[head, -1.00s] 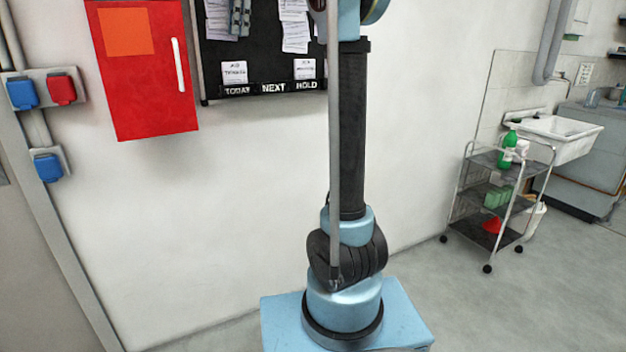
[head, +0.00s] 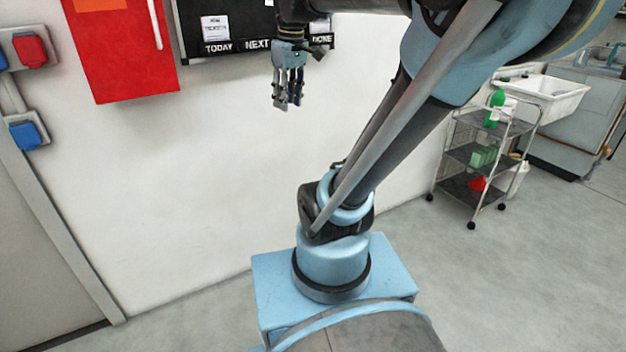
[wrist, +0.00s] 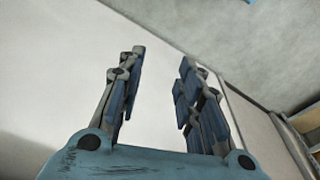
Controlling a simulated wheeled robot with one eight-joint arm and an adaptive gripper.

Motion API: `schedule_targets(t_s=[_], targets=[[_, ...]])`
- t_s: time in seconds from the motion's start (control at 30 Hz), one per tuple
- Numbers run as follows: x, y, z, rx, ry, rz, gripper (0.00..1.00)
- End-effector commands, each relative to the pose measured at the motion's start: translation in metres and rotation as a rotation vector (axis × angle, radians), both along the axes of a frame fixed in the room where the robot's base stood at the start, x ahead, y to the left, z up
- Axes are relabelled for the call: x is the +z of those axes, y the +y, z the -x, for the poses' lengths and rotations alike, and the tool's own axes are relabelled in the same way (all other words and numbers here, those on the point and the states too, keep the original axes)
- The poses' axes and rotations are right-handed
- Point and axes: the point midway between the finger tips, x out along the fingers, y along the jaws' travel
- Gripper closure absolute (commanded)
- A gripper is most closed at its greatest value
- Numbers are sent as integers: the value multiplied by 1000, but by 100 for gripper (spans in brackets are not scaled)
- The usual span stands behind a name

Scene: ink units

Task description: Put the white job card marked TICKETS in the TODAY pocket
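A white card (head: 215,27), its print small but seeming to read TICKETS, stands upright above the TODAY label (head: 217,47), apparently in that pocket. The black board (head: 190,38) is cut off by the top of the head view.
A red cabinet (head: 118,55) hangs left of the board. Blue and red sockets (head: 30,50) are at the far left. A trolley (head: 470,155) with bottles and a white sink (head: 540,97) stand at right. The wall below the board is bare.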

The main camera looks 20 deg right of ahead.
Motion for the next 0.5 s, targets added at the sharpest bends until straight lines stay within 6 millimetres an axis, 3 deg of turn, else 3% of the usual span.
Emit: schedule_targets(t_s=[0.03,0.3,0.4,0.5], targets=[[-25,-7,16,-62,-4,-1,67],[-145,-32,84,-397,-30,-20,67],[-179,-38,103,-490,-39,-26,67],[-202,-41,115,-551,-45,-31,67]])
